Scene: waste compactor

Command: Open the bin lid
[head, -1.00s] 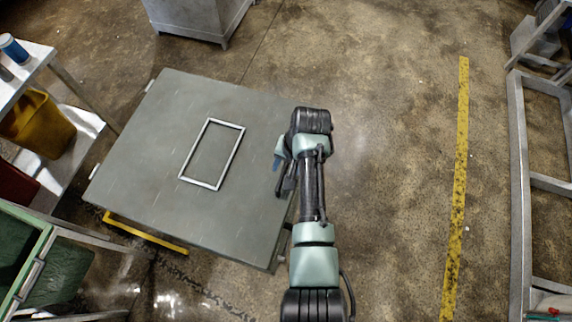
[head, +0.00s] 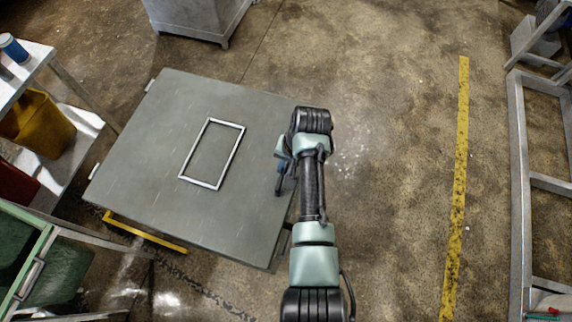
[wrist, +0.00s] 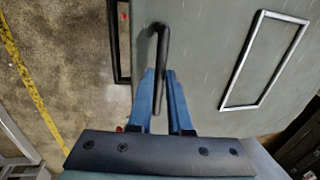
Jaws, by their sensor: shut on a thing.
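The bin lid (head: 150,160) is a large flat grey-green panel with a pale metal rectangular frame (head: 183,178) on it. It also fills much of the wrist view (wrist: 215,50). A dark bar handle (wrist: 161,50) stands near its edge in the wrist view. My gripper (wrist: 164,74) has its blue fingers on either side of this handle and is shut on it. In the head view my gripper (head: 282,172) is at the lid's right edge, partly hidden by my arm. I cannot tell whether the lid is raised at all.
A yellow bar (head: 146,232) shows under the lid's near left edge. A table (head: 30,62), a yellow bin (head: 40,122) and a green container (head: 48,270) stand at the left. Open floor with a yellow line (head: 457,180) lies to the right, before a metal frame (head: 518,200).

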